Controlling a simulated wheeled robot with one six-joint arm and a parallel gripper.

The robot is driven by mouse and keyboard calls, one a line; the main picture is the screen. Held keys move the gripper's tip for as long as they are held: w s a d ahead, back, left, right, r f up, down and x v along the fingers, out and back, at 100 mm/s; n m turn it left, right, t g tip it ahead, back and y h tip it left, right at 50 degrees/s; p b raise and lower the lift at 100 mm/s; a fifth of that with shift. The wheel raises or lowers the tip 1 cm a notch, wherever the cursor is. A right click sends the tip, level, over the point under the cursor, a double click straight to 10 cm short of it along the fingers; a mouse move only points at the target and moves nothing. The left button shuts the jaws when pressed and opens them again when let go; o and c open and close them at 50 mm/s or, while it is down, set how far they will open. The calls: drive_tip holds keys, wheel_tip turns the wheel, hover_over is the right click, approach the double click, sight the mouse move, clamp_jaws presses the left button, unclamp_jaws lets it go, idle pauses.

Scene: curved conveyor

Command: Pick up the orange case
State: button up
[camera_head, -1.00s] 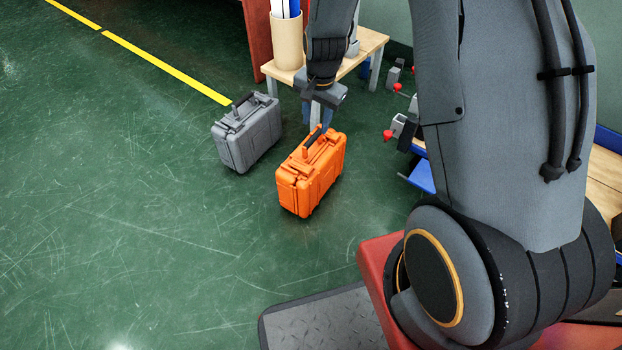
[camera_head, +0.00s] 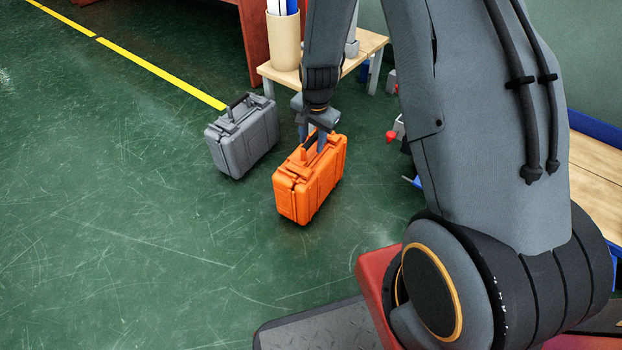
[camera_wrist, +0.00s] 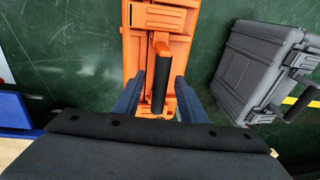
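The orange case (camera_head: 311,184) stands upright on the green floor, with a black-gripped handle on top. It also shows in the wrist view (camera_wrist: 146,50), where its handle (camera_wrist: 162,80) runs between my two fingers. My gripper (camera_head: 312,138) is down at the top of the case. In the wrist view my gripper (camera_wrist: 160,98) has its blue fingers apart, one on each side of the handle, with a gap visible on both sides. The fingertips partly hide the case top.
A grey case (camera_head: 242,137) stands on the floor just left of the orange one; it is at the right in the wrist view (camera_wrist: 262,70). A small wooden table (camera_head: 344,62) with a tan bin (camera_head: 284,40) is behind. The floor at the left is clear.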

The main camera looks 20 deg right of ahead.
drive_tip(key=shift+f, duration=0.15)
clamp_jaws()
idle(1.4)
